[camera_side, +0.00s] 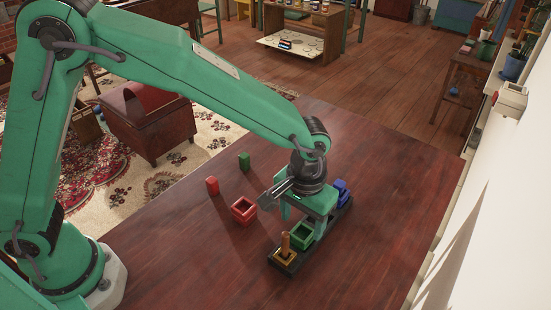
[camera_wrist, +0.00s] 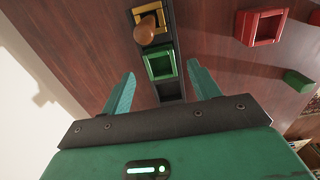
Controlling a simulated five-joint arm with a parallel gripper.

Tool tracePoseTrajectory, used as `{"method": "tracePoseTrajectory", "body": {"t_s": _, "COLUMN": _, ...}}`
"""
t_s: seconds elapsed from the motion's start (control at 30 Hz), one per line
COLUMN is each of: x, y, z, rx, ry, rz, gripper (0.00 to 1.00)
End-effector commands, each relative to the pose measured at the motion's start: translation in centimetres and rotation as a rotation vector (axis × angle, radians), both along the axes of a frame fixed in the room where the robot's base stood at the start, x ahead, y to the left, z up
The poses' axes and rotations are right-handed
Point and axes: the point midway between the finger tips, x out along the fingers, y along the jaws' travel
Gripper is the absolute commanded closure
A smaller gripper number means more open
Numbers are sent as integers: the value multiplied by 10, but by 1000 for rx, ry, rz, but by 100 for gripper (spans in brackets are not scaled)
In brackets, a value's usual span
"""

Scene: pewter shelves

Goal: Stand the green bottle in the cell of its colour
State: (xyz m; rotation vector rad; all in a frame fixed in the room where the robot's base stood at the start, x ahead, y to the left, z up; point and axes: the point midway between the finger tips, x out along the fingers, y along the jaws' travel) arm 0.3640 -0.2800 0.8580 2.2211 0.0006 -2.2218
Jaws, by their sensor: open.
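The green bottle (camera_side: 244,162) looks like a small dark green block and stands upright on the table behind the red cell. It also shows at the right edge of the wrist view (camera_wrist: 298,80). The green cell (camera_side: 302,234) is a square open frame on a dark rack, and it looks empty in the wrist view (camera_wrist: 160,64). My gripper (camera_side: 303,220) is above the rack, near the green cell and away from the bottle. In the wrist view its two fingers (camera_wrist: 162,70) are spread apart with nothing held between them.
A yellow cell (camera_side: 284,257) holding an orange-brown piece (camera_side: 285,243) is at the rack's near end. Blue pieces (camera_side: 341,192) are at its far end, partly hidden. A red cell (camera_side: 243,210) and a red piece (camera_side: 212,186) stand left. The table's right side is clear.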

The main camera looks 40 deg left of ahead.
Motion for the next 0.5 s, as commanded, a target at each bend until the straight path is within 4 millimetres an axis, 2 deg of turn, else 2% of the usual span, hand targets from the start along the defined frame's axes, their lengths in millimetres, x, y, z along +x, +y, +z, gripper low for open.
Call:
{"method": "tracePoseTrajectory", "body": {"t_s": 0.3, "x": 0, "y": 0, "z": 53, "rx": -2, "ry": -3, "rz": 0, "gripper": 39}}
{"method": "tracePoseTrajectory", "body": {"t_s": 0.5, "x": 0, "y": 0, "z": 75, "rx": -1, "ry": -1, "rz": 0, "gripper": 39}}
